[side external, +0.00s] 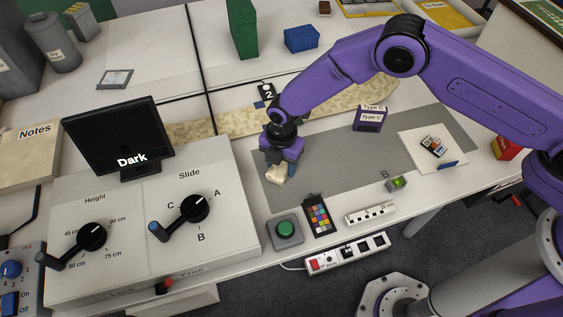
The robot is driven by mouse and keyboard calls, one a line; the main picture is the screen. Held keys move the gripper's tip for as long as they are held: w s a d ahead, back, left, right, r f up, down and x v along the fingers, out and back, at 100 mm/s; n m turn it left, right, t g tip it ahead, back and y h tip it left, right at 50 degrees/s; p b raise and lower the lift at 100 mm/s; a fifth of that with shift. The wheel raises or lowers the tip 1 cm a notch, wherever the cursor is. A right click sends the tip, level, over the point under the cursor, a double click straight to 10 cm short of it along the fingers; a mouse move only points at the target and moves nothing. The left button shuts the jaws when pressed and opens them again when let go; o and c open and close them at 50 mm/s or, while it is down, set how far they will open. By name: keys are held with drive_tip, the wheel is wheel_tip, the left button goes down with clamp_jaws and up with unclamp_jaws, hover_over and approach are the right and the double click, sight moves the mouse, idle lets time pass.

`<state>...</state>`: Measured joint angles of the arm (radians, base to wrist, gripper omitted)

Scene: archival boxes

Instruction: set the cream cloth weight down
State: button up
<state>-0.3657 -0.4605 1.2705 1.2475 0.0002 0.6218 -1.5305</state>
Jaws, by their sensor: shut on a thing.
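My gripper (281,167) points down over the left end of the grey mat (330,179). It is shut on the cream cloth weight (277,174), a small pale lump low between the fingers. The weight is at or close to the mat; I cannot tell whether it touches. The fingers hide part of it.
A control console (140,225) with knobs and a monitor (118,136) stands just left. A green button (285,229), a colour chart (319,215) and a ruler block (370,213) lie along the front. A purple Type C box (369,119) stands right. The mat's middle is clear.

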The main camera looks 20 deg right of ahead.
sight(282, 164)
drive_tip(key=shift+f, duration=0.25)
drive_tip(key=o, duration=1.4)
wheel_tip(282, 164, up, 12)
drive_tip(key=shift+r, duration=0.15)
